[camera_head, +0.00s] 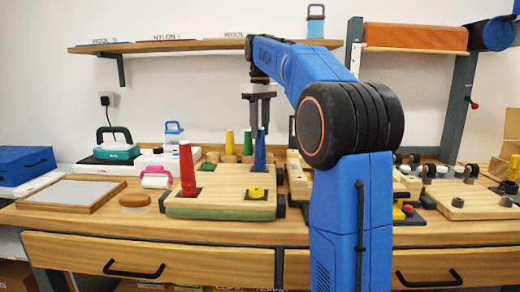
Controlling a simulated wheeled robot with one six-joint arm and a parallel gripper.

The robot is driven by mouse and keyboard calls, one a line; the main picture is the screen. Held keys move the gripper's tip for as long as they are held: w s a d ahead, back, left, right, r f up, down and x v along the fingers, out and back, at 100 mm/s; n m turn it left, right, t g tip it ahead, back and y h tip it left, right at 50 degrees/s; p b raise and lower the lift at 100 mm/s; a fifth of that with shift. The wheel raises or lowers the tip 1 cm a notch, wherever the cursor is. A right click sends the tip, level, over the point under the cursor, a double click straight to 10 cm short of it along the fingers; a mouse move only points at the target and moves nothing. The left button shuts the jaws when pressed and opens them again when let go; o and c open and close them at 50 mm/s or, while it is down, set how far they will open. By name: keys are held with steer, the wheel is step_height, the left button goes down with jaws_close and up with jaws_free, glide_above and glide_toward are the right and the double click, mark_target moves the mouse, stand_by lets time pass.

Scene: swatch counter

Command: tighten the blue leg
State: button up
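The blue leg (260,157) stands upright at the back right of a wooden board (222,196) with a green edge. My gripper (259,128) points straight down over it, and its two dark fingers reach down beside the leg's top. I cannot tell whether the fingers touch the leg or stand slightly apart from it. A red leg (187,170) stands upright at the board's left side. A low yellow piece (256,192) sits at the board's front right.
A yellow peg (229,142) and a green peg (247,143) stand behind the board. A pink-handled roller (156,178) and a round wooden disc (134,200) lie left of it. My arm hides part of the counter right of the board. A shelf (190,45) runs above.

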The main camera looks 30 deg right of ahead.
steer(key=n, duration=0.6)
steer(key=c, duration=0.8)
steer(key=m, duration=0.3)
steer(key=shift+m, duration=0.4)
steer(key=m, duration=0.3)
steer(key=shift+m, duration=0.4)
steer(key=m, duration=0.7)
steer(key=o, duration=0.8)
